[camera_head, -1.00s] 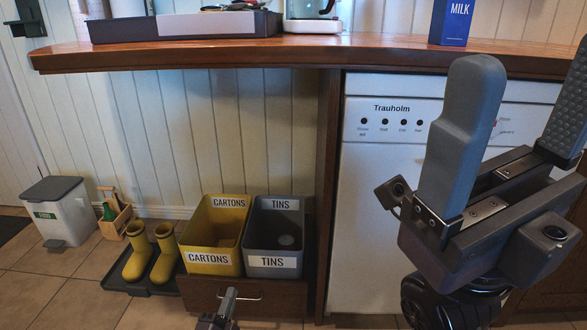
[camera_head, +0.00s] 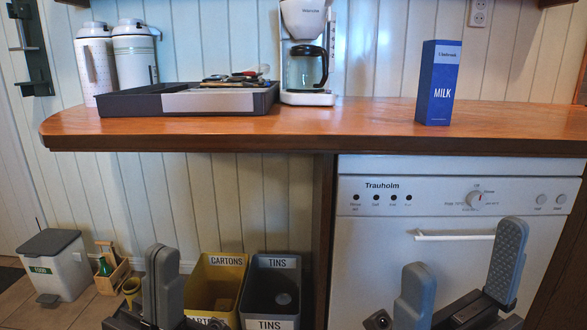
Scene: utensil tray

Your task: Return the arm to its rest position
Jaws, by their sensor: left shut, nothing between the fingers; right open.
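My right gripper (camera_head: 457,285) is open and empty, low in front of the white dishwasher, with its two grey fingers wide apart. My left gripper (camera_head: 162,285) is shut and empty at the bottom of the view, in front of the yellow boots and left of the yellow bin. Both grippers are below the counter and apart from the things around them. The dark utensil tray (camera_head: 130,103) sits on the counter at the left with several utensils in it.
The wooden counter (camera_head: 360,120) holds a coffee maker (camera_head: 305,97), a blue milk carton (camera_head: 437,85) and two flasks (camera_head: 135,55). Below stand the cartons bin (camera_head: 226,260), the tins bin (camera_head: 277,262), a food bin (camera_head: 70,270) and the dishwasher (camera_head: 365,245).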

